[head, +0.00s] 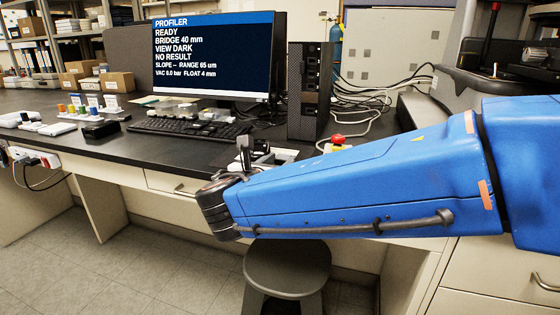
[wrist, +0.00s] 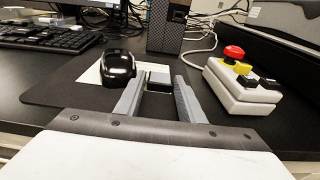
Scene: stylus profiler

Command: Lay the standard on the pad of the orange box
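My gripper (wrist: 160,84) shows in the wrist view with its two grey fingers apart, low over the bench. A small grey and dark block-like thing (wrist: 159,75) shows between the fingertips. I cannot tell whether the fingers touch it, or whether it is the standard. In the head view my gripper (head: 244,150) is small and partly hidden by my blue arm. Several small coloured items with white labels stand at the left of the bench, one of them orange (head: 62,108). I cannot tell whether that is the orange box, and no pad can be made out.
A black mouse (wrist: 118,67) sits by a pale card (wrist: 92,72), left of my fingers. A white control box (wrist: 240,98) with a red button is at the right. The keyboard (head: 190,127), monitor (head: 212,55) and computer tower (head: 309,90) stand behind. A stool (head: 287,268) is below.

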